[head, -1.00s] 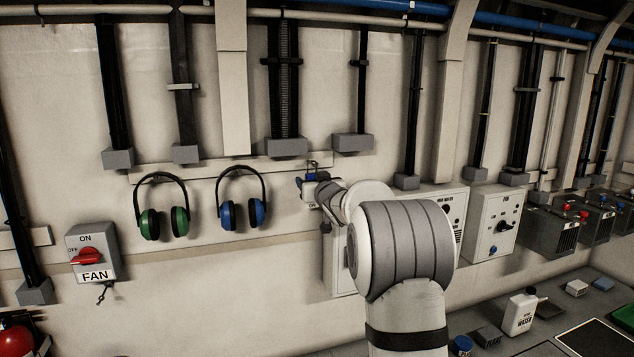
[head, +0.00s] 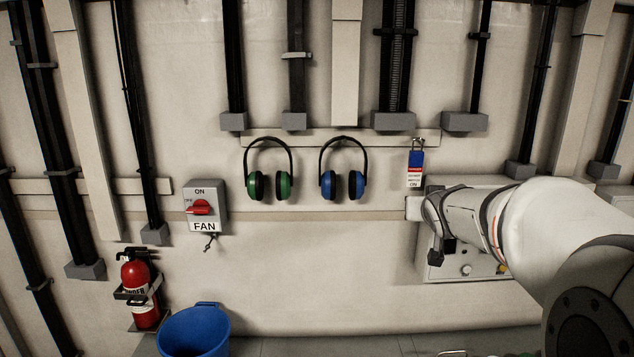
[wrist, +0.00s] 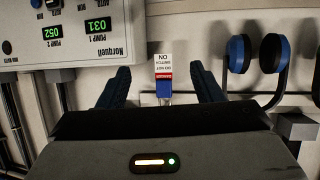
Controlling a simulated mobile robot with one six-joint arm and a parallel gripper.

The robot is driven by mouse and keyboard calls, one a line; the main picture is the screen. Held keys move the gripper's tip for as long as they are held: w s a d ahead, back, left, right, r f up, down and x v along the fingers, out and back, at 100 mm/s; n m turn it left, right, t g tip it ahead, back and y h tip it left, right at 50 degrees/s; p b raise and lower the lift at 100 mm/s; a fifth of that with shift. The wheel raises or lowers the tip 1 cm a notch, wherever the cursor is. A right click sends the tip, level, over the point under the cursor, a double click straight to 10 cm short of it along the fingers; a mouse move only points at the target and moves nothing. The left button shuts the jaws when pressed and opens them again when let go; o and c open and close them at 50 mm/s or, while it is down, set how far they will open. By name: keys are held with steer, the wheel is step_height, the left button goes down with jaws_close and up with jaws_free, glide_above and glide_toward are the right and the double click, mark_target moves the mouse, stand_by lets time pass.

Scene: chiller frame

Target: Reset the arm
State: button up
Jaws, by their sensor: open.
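My gripper (wrist: 161,84) is open and empty in the wrist view, with one dark finger on each side of the picture's middle. Between the fingers, beyond them, shows a blue padlock (wrist: 164,91) with a red and white tag (wrist: 165,66). In the head view the blue padlock (head: 417,157) hangs at the right end of the wall rail, its tag (head: 415,181) below it. My arm reaches in from the right and its end, my gripper (head: 440,225), is just below and right of the tag. The fingertips are hard to make out there.
Green ear defenders (head: 284,186) and blue ear defenders (head: 357,184) hang on the rail (head: 310,137). A FAN switch box (head: 218,190), a fire extinguisher (head: 139,290) and a blue bucket (head: 195,330) are left. A control panel (head: 436,262) is behind my arm.

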steer(key=s+a+f+g+y, duration=0.1)
steer(key=s+a+f+g, duration=0.2)
steer(key=s, duration=0.7)
steer(key=s+a+f+n+g, duration=0.1)
steer(key=s+a+f+g, duration=0.2)
steer(key=s+f, duration=0.4)
steer(key=s+a+f+g+y, duration=0.1)
steer(key=s+a+f+g, duration=0.3)
steer(key=s, duration=1.1)
steer(key=shift+f+n+y, duration=0.3)
steer(key=shift+f, duration=0.45)
